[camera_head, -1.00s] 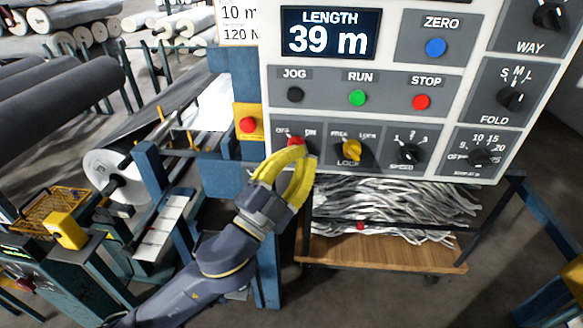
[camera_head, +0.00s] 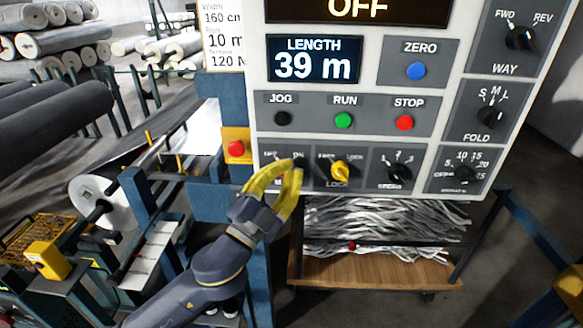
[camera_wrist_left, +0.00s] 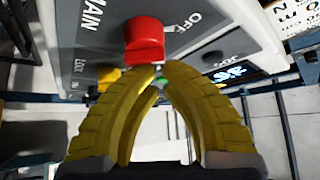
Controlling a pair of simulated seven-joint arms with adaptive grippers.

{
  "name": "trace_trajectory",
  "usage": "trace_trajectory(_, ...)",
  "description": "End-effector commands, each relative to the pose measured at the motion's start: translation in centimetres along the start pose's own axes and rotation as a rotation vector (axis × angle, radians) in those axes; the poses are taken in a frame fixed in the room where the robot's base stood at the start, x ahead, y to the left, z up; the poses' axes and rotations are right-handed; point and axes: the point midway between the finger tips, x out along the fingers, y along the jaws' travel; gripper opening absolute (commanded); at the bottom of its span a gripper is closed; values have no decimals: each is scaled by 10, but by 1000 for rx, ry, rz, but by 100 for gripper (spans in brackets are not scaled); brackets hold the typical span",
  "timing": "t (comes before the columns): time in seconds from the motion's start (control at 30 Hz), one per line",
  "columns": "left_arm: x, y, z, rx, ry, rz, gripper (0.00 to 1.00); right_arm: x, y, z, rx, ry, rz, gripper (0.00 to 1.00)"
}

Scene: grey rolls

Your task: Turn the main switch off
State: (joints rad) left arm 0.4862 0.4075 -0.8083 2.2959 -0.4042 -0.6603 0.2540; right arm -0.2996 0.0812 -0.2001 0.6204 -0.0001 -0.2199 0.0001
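The main switch is a red knob (camera_wrist_left: 144,40) on the grey panel, between the MAIN and OFF lettering in the left wrist view. In the head view it is mostly hidden behind my left gripper (camera_head: 290,166), beside the yellow LOCK knob (camera_head: 340,171). In the left wrist view my left gripper (camera_wrist_left: 162,68) has its curved yellow fingertips nearly together just below the red knob. The knob is not between the fingers; I cannot tell if they touch it. The knob's exact setting is unclear. My right gripper is not in view.
The control panel (camera_head: 361,128) carries a display reading OFF (camera_head: 358,8), JOG, RUN and STOP buttons, and several dials. A red button on a yellow plate (camera_head: 236,149) is to the left. A wooden shelf (camera_head: 375,268) with grey strips stands below.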

Motion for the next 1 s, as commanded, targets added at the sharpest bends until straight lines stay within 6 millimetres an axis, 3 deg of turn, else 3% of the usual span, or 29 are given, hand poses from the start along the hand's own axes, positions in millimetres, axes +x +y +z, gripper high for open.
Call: trace_trajectory(1.0, -6, 0, 10, -71, -8, -57, 0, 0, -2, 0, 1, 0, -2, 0)
